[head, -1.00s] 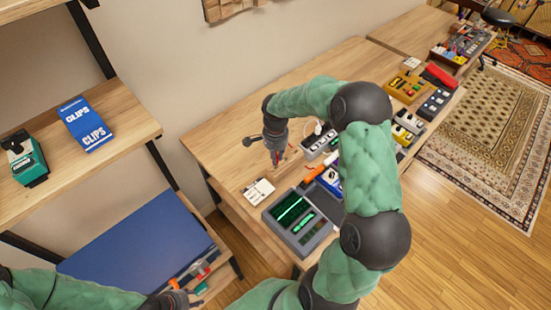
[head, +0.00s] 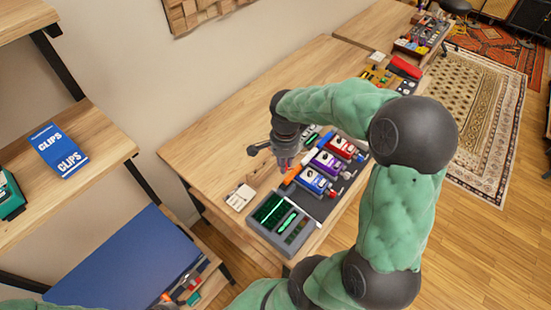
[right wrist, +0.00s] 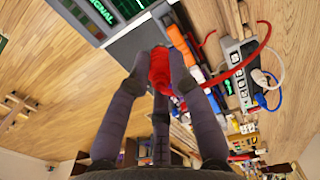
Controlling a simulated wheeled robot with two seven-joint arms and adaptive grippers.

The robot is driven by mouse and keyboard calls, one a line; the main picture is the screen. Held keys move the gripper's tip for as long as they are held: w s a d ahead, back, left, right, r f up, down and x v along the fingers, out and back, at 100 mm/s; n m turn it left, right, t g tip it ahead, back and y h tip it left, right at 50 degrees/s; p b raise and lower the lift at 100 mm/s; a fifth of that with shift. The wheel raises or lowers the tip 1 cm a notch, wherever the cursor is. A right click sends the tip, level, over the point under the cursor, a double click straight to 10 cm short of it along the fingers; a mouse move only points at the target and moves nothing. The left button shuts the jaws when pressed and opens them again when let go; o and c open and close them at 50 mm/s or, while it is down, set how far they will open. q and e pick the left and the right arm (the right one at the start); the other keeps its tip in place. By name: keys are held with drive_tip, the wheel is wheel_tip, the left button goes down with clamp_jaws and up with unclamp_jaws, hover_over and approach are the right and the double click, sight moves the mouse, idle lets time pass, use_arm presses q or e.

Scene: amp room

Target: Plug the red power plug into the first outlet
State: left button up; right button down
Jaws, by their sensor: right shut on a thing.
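My right gripper (head: 286,163) is above the wooden bench, pointing down. In the right wrist view its fingers (right wrist: 163,72) are shut on the red power plug (right wrist: 160,66). A red cable (right wrist: 240,68) curves to the right of it. The grey power strip (right wrist: 237,72) lies to the right of the plug and apart from it. White and blue plugs (right wrist: 268,102) with cables are at the strip. In the head view, the strip (head: 310,133) is mostly hidden by my right arm.
A grey screen device (head: 262,236) stands on the bench front. Blue, purple and red pedals (head: 327,163) sit on a dark board close right of my gripper. A white block (head: 240,197) lies left of it. The bench's back left (head: 210,140) is clear.

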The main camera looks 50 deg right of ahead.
drive_tip(key=shift+d+r, duration=0.3)
drive_tip(key=shift+d, duration=0.05)
drive_tip(key=w+d+f+p, duration=0.4)
drive_tip(key=w+d+p, duration=0.7)
drive_tip(key=w+d, duration=0.45)
drive_tip(key=shift+s+d+f+b, duration=0.1)
drive_tip(key=shift+f+b, duration=0.6)
drive_tip(key=shift+f, duration=0.5)
drive_tip(key=shift+s+d+f+b, duration=0.15)
drive_tip(key=shift+f+b, duration=0.5)
drive_tip(key=shift+f, duration=0.55)
drive_tip(key=shift+s+d+f+b, duration=0.1)
drive_tip(key=shift+f+b, duration=0.6)
drive_tip(key=shift+f, duration=0.5)
drive_tip(key=shift+b, duration=0.4)
drive_tip(key=shift+f+b, duration=1)
